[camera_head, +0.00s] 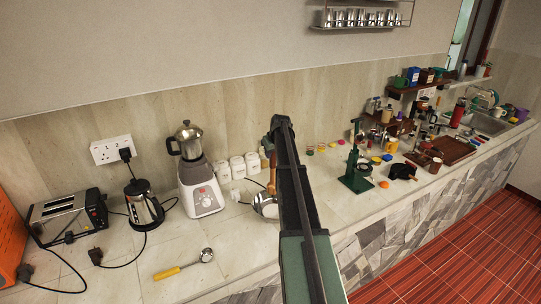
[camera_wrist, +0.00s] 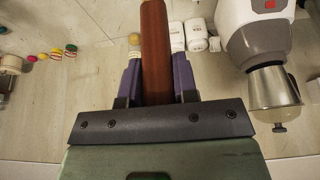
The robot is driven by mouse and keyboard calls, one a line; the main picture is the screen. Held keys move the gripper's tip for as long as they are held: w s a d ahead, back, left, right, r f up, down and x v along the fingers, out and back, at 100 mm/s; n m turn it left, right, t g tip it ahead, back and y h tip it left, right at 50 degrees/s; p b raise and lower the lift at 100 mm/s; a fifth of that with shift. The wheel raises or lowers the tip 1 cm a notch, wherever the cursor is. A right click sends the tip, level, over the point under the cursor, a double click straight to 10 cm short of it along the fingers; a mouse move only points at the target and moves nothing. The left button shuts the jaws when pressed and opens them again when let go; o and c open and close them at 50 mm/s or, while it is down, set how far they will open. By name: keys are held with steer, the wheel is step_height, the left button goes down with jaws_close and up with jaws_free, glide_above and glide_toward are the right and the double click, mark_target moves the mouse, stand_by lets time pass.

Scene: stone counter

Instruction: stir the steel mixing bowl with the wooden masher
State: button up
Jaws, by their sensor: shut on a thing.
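The wooden masher (camera_wrist: 154,35) is a reddish-brown rod in the wrist view, clasped between the two purple fingers of my gripper (camera_wrist: 158,75). In the head view a brown part of the masher (camera_head: 272,182) shows just left of my arm, reaching down toward the bowl. The steel mixing bowl (camera_head: 262,207) stands on the counter, partly hidden behind my arm. The masher's lower end is hidden, so I cannot tell whether it touches the inside of the bowl. The bowl does not show clearly in the wrist view.
A white blender (camera_head: 203,190) and several white jars (camera_head: 237,167) stand left of the bowl. A kettle (camera_head: 143,205), a toaster (camera_head: 68,217) and a yellow-handled ladle (camera_head: 182,268) are farther left. A green press (camera_head: 355,172) stands to the right.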

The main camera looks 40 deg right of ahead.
mark_target(274, 178)
steer(key=shift+s+d+f, duration=0.15)
steer(key=shift+d+f, duration=0.2)
steer(key=shift+d, duration=0.25)
step_height(274, 178, down, 14)
steer(key=b, duration=1.4)
steer(key=shift+a+r, duration=0.1)
steer(key=shift+r, duration=0.25)
